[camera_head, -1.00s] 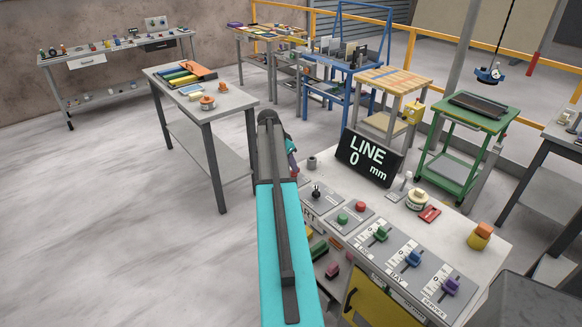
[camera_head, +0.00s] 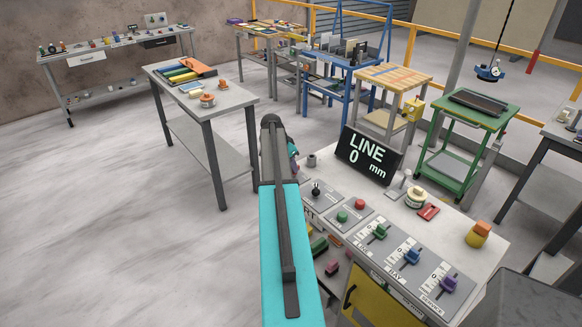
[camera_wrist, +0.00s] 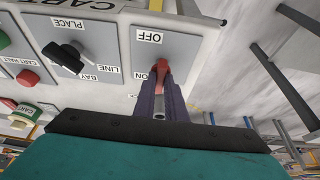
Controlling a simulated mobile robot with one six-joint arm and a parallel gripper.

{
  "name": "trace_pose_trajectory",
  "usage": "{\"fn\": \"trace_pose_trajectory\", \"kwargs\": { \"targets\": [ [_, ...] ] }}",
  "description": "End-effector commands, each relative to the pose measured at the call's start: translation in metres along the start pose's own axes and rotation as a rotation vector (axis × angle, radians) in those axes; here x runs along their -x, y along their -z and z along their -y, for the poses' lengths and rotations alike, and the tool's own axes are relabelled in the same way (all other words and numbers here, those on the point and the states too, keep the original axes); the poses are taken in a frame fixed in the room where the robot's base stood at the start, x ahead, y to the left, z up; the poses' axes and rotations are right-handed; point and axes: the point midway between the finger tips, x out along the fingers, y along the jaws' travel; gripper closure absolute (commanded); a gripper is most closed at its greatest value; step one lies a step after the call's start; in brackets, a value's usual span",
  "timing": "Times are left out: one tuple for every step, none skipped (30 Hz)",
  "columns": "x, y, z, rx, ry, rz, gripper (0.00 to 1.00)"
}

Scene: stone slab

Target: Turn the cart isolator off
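The cart isolator's red handle (camera_wrist: 162,73) shows in the wrist view on a grey plate, with an OFF label above it and an ON label beside its lower left. My gripper (camera_wrist: 162,88) reaches up to the handle. Its purple fingers lie close together on either side of the red handle and look shut on it. The fingers hide the handle's lower part. In the head view my arm largely hides my gripper (camera_head: 292,152), and the isolator is not visible there.
In the wrist view a black selector (camera_wrist: 66,55) and a red button (camera_wrist: 28,78) sit left of the isolator. In the head view the console (camera_head: 455,215) carries a LINE 0 mm display (camera_head: 366,157) and several levers. A grey table (camera_head: 228,98) stands left of my arm.

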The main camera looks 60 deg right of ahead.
Motion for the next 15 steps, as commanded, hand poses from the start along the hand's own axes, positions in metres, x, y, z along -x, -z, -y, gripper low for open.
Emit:
{"fn": "trace_pose_trajectory", "kwargs": {
  "targets": [
    [0.0034, -0.0065, -0.0006, 0.002, 0.004, -0.001, 1.0],
    [0.0027, -0.0049, 0.0006, 0.002, 0.004, 0.0, 1.0],
    [0.0022, -0.0043, 0.0015, 0.004, 0.004, 0.0, 1.0],
    [0.002, -0.0041, 0.002, 0.005, 0.005, 0.0, 1.0],
    [0.0018, -0.0041, 0.0023, 0.007, 0.005, 0.001, 1.0],
    [0.0016, -0.004, 0.0026, 0.011, 0.007, 0.001, 1.0],
    [0.0015, -0.004, 0.0028, 0.014, 0.009, 0.001, 1.0],
    [0.0014, -0.0041, 0.0029, 0.019, 0.01, 0.001, 1.0],
    [0.0012, -0.0041, 0.003, 0.025, 0.014, 0.001, 1.0],
    [0.0011, -0.0041, 0.0029, 0.03, 0.016, 0.001, 1.0],
    [0.0009, -0.0042, 0.0029, 0.037, 0.019, 0.001, 1.0],
    [0.0007, -0.0042, 0.0028, 0.049, 0.024, 0.001, 1.0],
    [0.0005, -0.0042, 0.0028, 0.057, 0.028, 0.0, 1.0],
    [0.0003, -0.0042, 0.0027, 0.068, 0.033, 0.0, 1.0],
    [0.0001, -0.0042, 0.0026, 0.083, 0.04, -0.001, 1.0]
  ]
}}
